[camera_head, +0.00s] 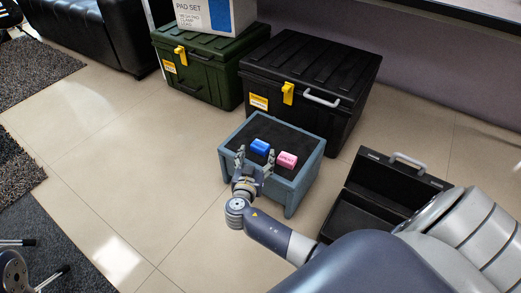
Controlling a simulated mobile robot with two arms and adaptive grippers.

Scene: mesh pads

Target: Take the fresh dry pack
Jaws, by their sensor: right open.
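A small blue pack (260,146) and a pink pack (287,159) lie side by side on the dark top of a low blue-grey stand (232,167). The pink pack carries dark lettering too small to read, and I cannot tell which pack is the fresh dry one. My right gripper (255,158) is open at the stand's near left side. Its fingers point toward the blue pack, with nothing seen between them. Whether they touch the blue pack is unclear.
An open black case (395,180) lies on the floor right of the stand. A large black chest (325,72) and a green chest (208,60) stand behind, the green one bearing a pad set box (218,16).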

